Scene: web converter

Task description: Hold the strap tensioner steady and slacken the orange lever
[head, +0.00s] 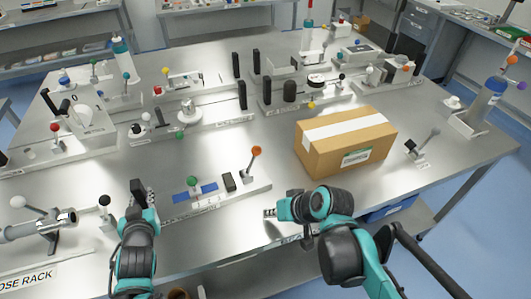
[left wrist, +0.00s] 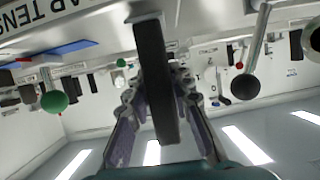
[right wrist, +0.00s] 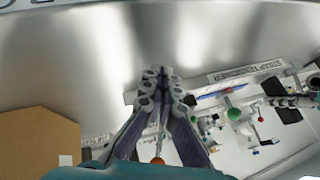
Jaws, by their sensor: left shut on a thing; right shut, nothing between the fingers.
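The strap tensioner (head: 262,187) is a pale bar near the front of the bench, with a blue strap (head: 208,189), a green-knobbed lever (head: 192,181) and a black block (head: 229,181). Its orange lever (head: 256,152) rises tilted at the right end. An orange ball also shows in the right wrist view (right wrist: 157,161), behind the fingers. My left gripper (head: 141,190) is shut on a black upright handle (left wrist: 155,80) at the bar's left end. The handle's foot is hidden in the head view. My right gripper (head: 270,213) is shut and empty, in front of the bar's right end, apart from the lever.
A cardboard box (head: 345,140) stands right of the tensioner, close behind my right arm. A hose rack (head: 40,228) and a black-knobbed post (head: 105,202) are left of my left arm. Other fixtures fill the back.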

